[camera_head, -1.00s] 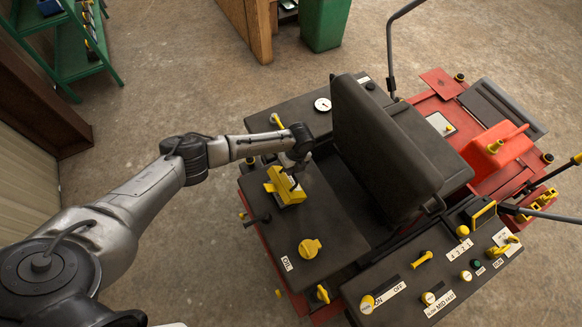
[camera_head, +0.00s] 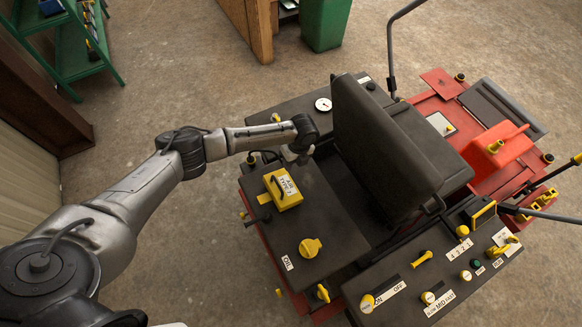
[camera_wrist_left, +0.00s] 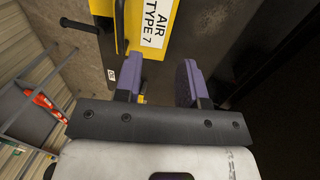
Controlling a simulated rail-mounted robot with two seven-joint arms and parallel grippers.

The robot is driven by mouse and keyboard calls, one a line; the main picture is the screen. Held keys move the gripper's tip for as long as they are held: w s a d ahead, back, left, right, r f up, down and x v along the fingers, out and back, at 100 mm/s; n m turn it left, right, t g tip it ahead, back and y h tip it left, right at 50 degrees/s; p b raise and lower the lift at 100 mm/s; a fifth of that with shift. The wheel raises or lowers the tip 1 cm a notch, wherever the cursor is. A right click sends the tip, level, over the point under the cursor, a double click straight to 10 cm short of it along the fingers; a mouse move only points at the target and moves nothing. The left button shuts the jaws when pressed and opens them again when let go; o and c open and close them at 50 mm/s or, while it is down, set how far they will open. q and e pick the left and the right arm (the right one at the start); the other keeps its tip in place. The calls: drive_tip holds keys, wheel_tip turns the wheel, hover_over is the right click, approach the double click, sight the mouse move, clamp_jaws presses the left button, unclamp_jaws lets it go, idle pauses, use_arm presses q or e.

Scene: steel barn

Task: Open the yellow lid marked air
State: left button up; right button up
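The yellow lid (camera_head: 294,200) sits on the dark left deck of the red machine, with a black handle and a white "AIR TYPE 7" label; it looks shut. My left gripper (camera_head: 299,158) is just behind the lid in the head view, by the seat, apart from the handle. In the wrist view its two purple fingers (camera_wrist_left: 160,82) are spread with no object held between them. My right gripper is not in view.
A black seat (camera_head: 385,145) stands right of the gripper. A yellow cap (camera_head: 310,248) marked oil is on the same deck. A control panel (camera_head: 400,274) with yellow knobs is at lower right. A green shelf (camera_head: 75,55) stands far left. The floor left of the machine is open.

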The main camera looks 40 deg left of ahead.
use_arm(q)
wheel_tip(320, 180, up, 9)
drive_tip(key=w, duration=0.1)
drive_tip(key=shift+w+d, duration=0.3)
drive_tip(key=shift+w, duration=0.05)
idle(0.5)
